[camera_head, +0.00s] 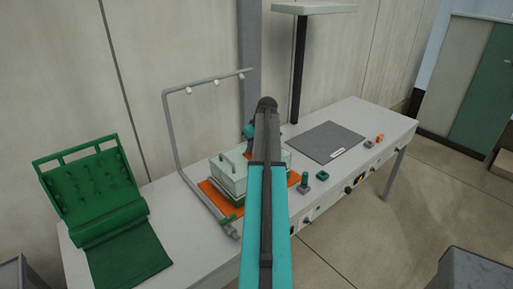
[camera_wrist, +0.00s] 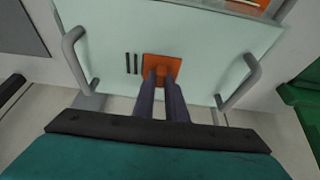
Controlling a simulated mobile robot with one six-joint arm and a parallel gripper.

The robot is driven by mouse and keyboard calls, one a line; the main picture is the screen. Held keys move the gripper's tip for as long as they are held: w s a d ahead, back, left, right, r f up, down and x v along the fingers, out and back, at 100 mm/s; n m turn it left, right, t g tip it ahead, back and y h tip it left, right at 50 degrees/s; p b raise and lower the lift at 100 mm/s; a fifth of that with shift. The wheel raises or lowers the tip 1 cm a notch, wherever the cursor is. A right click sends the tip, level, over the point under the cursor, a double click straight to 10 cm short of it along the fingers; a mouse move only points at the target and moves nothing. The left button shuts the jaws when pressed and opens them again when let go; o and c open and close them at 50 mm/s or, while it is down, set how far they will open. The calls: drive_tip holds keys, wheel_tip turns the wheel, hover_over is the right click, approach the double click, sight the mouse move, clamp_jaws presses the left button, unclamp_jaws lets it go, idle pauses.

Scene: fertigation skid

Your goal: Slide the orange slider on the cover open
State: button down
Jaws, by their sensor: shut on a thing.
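The pale cover (camera_head: 228,178) sits on an orange and green base on the bench, partly hidden by my arm in the head view. In the wrist view the cover (camera_wrist: 210,45) fills the upper middle, with a grey handle on each side. The orange slider (camera_wrist: 163,66) is a small orange square near the cover's edge, just right of several dark slots. My gripper (camera_wrist: 162,78) has its two fingers close together at the slider, shut on it. The fingers hide the slider's lower part. In the head view the fingertips and slider are hidden behind my arm.
A grey pipe frame (camera_head: 170,130) stands left of the cover. A dark mat (camera_head: 325,142) lies right, with small knobs (camera_head: 304,183) along the front. A dark post (camera_head: 299,70) rises behind.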

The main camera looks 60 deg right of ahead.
drive_tip(key=shift+w+a, duration=0.2)
drive_tip(key=shift+a, duration=0.35)
drive_tip(key=shift+w+a, duration=0.15)
drive_tip(key=shift+a, duration=0.4)
drive_tip(key=c, duration=1.8)
unclamp_jaws()
drive_tip(key=shift+o, duration=0.2)
drive_tip(key=shift+r, duration=0.1)
drive_tip(key=b+v, duration=0.4)
drive_tip(key=v, duration=0.9)
drive_tip(key=shift+r, duration=0.3)
drive_tip(key=shift+a, duration=0.1)
